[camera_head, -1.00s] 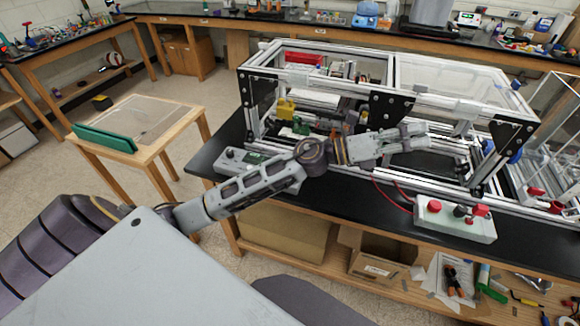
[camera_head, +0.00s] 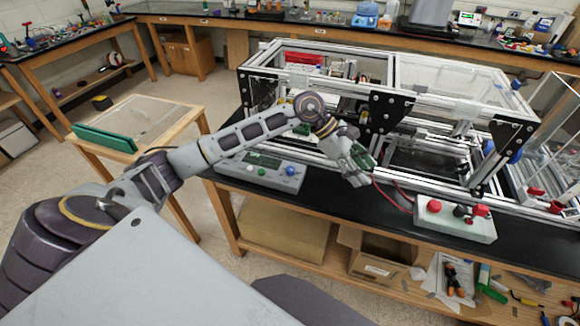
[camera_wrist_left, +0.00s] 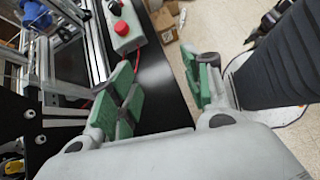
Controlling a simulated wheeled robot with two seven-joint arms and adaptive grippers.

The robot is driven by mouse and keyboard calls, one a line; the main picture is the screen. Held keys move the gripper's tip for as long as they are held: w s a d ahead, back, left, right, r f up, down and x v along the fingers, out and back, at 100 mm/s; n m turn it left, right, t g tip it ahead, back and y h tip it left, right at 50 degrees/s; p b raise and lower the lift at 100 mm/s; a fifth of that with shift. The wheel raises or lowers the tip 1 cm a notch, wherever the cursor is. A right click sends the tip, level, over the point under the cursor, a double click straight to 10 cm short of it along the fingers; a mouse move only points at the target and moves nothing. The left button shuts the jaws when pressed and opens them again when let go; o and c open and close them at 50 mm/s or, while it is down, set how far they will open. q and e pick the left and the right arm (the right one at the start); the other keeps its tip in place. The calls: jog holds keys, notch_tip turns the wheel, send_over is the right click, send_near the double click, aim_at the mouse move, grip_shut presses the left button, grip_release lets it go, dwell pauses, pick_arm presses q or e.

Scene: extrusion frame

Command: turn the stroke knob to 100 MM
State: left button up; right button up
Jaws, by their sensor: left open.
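No stroke label or 100 MM mark is legible, so I cannot tell which knob is the stroke knob. My left gripper (camera_head: 360,167) is open and empty, pointing down above the bench between the boxes. Its green pads stand apart in the wrist view (camera_wrist_left: 166,86).
The aluminium extrusion frame (camera_head: 455,90) with black corner plates rises just behind my left gripper. A red cable (camera_head: 392,198) runs along the bench front to the right box. A wooden side table (camera_head: 150,115) stands left. Cardboard boxes sit on the shelf below.

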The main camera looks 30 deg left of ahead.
pick_arm(q)
jog(key=w+a+f+m+y, duration=0.15)
jog(key=a+y, duration=0.35)
jog(key=a, duration=0.6)
jog(key=r+g+y, duration=0.1)
jog(key=r+y, duration=0.1)
jog(key=y, duration=0.3)
send_over(290, 168)
jog(key=shift+f+n, duration=0.1)
jog(key=shift+n, duration=0.15)
jog(key=shift+f, duration=0.15)
notch_tip(290, 168, down, 12)
jog(key=p, duration=0.2)
jog(key=shift+s+p, duration=0.1)
jog(key=shift+p, duration=0.3)
jog(key=shift+f, duration=0.75)
jog(key=c, duration=1)
